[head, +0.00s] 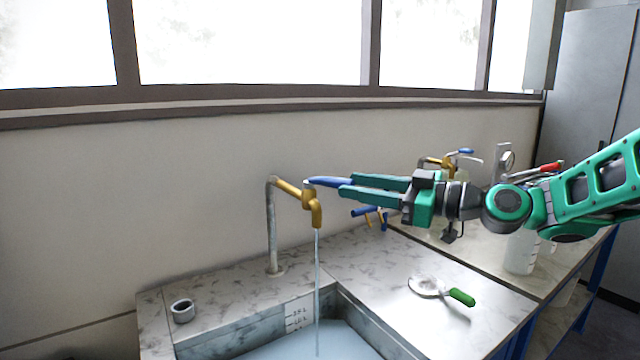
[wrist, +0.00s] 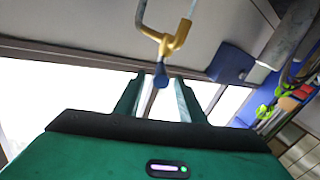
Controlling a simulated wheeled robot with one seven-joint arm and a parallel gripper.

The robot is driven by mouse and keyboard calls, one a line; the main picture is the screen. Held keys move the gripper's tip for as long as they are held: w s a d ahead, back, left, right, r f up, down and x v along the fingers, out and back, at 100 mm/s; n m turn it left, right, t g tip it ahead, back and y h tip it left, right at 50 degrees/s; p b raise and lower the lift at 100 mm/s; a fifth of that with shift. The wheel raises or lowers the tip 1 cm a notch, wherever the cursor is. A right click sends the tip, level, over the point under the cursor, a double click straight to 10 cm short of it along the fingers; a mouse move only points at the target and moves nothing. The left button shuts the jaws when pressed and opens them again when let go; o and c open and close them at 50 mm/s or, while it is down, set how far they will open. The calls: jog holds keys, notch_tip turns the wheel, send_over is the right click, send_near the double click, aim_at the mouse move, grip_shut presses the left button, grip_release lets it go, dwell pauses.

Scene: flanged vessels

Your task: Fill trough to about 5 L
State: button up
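The tap (head: 316,208) is brass on a grey standpipe, with a blue lever (head: 328,182) pointing right. A thin water stream (head: 317,270) falls from its spout into the stone trough (head: 370,312). Pale blue water (head: 310,345) covers the visible trough floor. A white scale (head: 299,312) is on the inner wall; its figures are too small to read. My gripper (head: 346,184) is at the lever's end. In the wrist view my gripper's green fingers (wrist: 157,92) stand apart, with the blue lever tip (wrist: 160,76) between them and gaps visible on both sides.
A green-handled strainer (head: 440,290) lies on the counter to the right. A small grey ring (head: 182,310) sits on the left ledge. A second tap (head: 440,163), a gauge (head: 508,160) and a white jug (head: 521,252) stand on the bench behind my arm.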

aim_at(326, 181)
jog(key=x, duration=0.9)
jog(key=shift+a, duration=0.2)
grip_shut()
